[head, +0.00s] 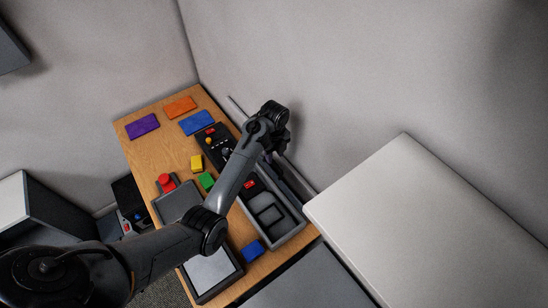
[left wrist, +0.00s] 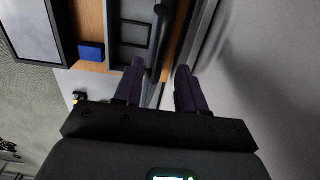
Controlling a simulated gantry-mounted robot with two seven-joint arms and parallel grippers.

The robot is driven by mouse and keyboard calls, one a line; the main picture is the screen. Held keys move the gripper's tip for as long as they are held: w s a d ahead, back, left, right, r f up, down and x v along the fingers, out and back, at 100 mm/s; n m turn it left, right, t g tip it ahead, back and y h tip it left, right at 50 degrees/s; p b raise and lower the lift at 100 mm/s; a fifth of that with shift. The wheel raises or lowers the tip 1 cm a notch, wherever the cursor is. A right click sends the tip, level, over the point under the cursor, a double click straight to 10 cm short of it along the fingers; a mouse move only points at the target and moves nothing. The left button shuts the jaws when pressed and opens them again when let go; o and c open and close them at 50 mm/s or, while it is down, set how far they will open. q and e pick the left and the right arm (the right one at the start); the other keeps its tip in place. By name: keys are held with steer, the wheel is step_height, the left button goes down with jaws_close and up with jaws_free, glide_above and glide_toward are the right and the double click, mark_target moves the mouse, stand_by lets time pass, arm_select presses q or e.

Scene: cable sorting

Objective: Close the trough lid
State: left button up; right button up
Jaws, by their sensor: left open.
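A long, thin grey strip (head: 293,178), which looks like the trough lid, runs along the table's far right edge near the wall. I cannot tell for sure how far it is open. A pale grey strip also shows in the left wrist view (left wrist: 196,30). My left gripper (head: 282,145) is above this edge, its fingers mostly hidden by my wrist. In the left wrist view my left gripper (left wrist: 158,88) has its two dark fingers spread apart with nothing held between them. A dark bar (left wrist: 160,40) lies just ahead of the fingers. My right gripper is out of view.
A large pale box (head: 420,210) stands to the right.

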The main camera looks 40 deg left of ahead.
mark_target(274, 162)
arm_select(q)
steer(key=shift+a+f, duration=0.1)
steer(key=shift+f, duration=1.85)
jaws_close()
